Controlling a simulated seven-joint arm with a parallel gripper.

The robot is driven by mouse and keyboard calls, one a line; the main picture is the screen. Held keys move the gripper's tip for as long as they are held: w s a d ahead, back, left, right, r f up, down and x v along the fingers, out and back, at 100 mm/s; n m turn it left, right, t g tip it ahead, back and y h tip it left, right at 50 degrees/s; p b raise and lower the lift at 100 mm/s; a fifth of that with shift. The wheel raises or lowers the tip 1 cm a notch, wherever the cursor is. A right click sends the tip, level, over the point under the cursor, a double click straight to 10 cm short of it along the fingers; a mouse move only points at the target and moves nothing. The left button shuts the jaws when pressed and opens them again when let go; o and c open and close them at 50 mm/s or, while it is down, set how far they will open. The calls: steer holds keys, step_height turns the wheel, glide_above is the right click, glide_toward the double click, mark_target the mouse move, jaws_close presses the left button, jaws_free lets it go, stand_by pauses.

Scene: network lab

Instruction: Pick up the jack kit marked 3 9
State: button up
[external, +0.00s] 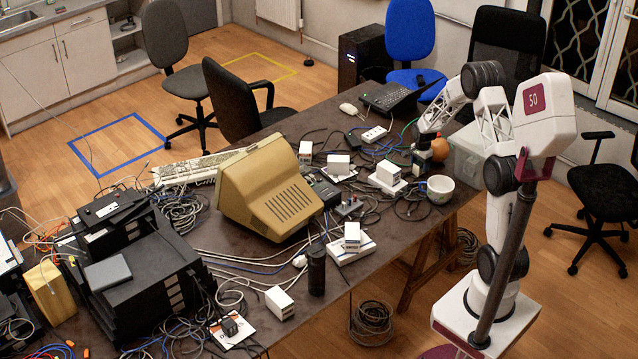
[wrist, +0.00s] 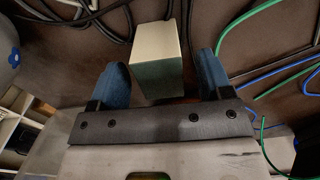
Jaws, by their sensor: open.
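Several small white box-shaped kits stand on the table, among them one kit (external: 390,173) left of my gripper, one (external: 338,165) further left and one (external: 279,303) at the front edge. I cannot read a 3 9 mark on any of them. My gripper (external: 424,158) is low over the table's right end. In the wrist view its blue fingers (wrist: 160,82) are open, one on each side of a box (wrist: 158,48) with a pale top and a dark green-grey side. Gaps show beside the box, and its marking is not visible.
A white bowl (external: 440,189), an orange round thing (external: 440,150) and a clear bin (external: 467,152) stand close to my gripper. Cables run around the box, including a green cable (wrist: 245,20). A beige monitor (external: 268,195) fills the table's middle.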

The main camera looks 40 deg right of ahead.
mark_target(419, 169)
steer(key=shift+f, duration=1.55)
steer(key=c, duration=1.1)
steer(key=shift+o, duration=0.2)
steer(key=shift+r, duration=0.1)
steer(key=shift+r, duration=4.95)
